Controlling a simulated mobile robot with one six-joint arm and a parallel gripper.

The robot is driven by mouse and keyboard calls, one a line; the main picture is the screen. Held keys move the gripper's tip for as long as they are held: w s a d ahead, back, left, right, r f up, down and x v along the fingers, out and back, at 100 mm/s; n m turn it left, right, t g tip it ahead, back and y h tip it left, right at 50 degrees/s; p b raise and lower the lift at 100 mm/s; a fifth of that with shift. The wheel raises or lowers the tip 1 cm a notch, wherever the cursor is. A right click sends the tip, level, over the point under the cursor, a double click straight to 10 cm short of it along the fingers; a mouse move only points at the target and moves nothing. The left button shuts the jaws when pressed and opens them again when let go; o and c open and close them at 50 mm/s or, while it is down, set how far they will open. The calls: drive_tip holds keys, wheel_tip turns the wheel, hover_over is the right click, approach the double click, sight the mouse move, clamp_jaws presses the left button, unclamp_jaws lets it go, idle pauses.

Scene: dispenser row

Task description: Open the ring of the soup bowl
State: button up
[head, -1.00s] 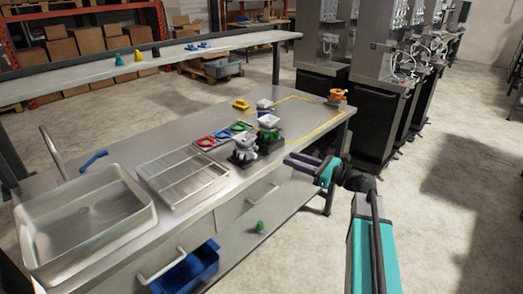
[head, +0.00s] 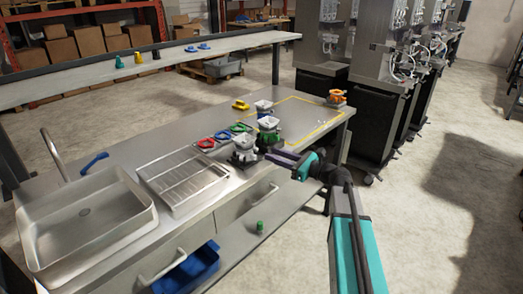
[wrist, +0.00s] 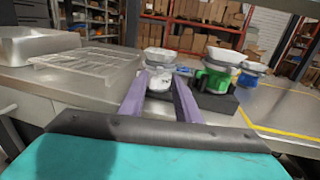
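Several white bowls sit in stands with coloured ring parts on the bench. The nearest bowl (head: 244,142) has a whitish ring on a dark base; I cannot tell from its looks which bowl is the soup bowl. In the wrist view this nearest bowl (wrist: 158,55) stands straight ahead, its ring (wrist: 160,80) seen between my fingertips. My gripper (wrist: 160,82) has its two purple fingers apart with nothing held. In the head view my gripper (head: 272,156) is just right of the nearest bowl, at the bench's front edge. The ring's catch is not clear.
A green-ringed bowl stand (wrist: 213,78) is close on the right, with a blue one (wrist: 249,76) beyond it. An orange stand (head: 337,96) is at the far corner.

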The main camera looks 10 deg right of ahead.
sight(257, 149)
drive_tip(key=shift+p+x, duration=0.55)
drive_tip(key=shift+x, duration=2.5)
drive_tip(key=shift+f, duration=0.1)
